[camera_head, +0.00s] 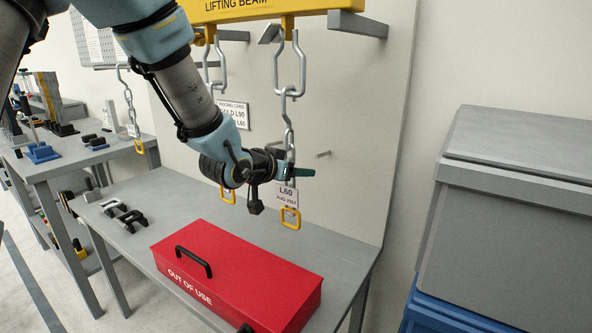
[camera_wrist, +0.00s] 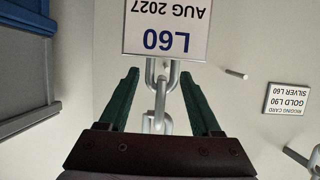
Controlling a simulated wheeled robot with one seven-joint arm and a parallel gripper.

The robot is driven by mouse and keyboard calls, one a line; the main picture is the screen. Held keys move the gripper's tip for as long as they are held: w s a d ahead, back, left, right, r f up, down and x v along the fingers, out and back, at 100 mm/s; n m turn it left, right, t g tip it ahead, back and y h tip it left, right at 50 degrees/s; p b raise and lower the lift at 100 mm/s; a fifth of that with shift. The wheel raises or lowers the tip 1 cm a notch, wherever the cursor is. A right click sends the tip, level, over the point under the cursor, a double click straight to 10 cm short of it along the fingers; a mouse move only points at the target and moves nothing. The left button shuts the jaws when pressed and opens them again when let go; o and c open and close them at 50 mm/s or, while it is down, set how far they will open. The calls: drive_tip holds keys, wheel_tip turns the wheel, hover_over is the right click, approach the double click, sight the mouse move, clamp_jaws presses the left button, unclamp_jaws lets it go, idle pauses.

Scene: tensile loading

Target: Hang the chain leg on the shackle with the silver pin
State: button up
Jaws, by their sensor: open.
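The chain leg tagged L60 (camera_head: 289,110) hangs below the right end of the yellow lifting beam (camera_head: 250,8). Its white tag (camera_head: 286,194) and yellow end link (camera_head: 290,218) are at the bottom. My gripper (camera_head: 290,172) is at the lower chain, just above the tag. In the wrist view my gripper (camera_wrist: 160,90) has its green fingers apart, one on each side of the chain links (camera_wrist: 160,105), with the L60 tag (camera_wrist: 165,28) beyond the tips. Neither finger visibly touches the chain. I cannot tell the pin colours or exactly what the top link hangs on.
A red "OUT OF USE" box (camera_head: 235,278) stands on the grey table below. Grey shackles (camera_head: 132,221) lie at its left. Another chain (camera_head: 215,70) hangs behind my arm, a further one (camera_head: 130,105) at left. A rigging card (camera_wrist: 287,100) reads gold L90, silver L60.

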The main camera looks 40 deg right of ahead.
drive_tip(key=b+v, duration=0.2)
drive_tip(key=v, duration=0.8)
drive_tip(key=shift+a, duration=0.4)
drive_tip(key=w+a+f+n+t+y, duration=0.2)
drive_tip(key=w+a+f+n+y, duration=0.15)
drive_tip(key=w+a, duration=0.45)
drive_tip(key=w+a+f+n+t+y, duration=0.1)
drive_tip(key=w+a+f+n+y, duration=0.25)
drive_tip(key=a, duration=0.75)
drive_tip(key=s+a+f+n+g+y, duration=0.2)
drive_tip(key=s+a+n+y, duration=0.1)
drive_tip(key=a, duration=0.8)
drive_tip(key=s+a+f+n+g+y, duration=0.2)
drive_tip(key=s+a+f+n, duration=0.1)
drive_tip(key=a, duration=0.9)
drive_tip(key=shift+n+g+y, duration=0.4)
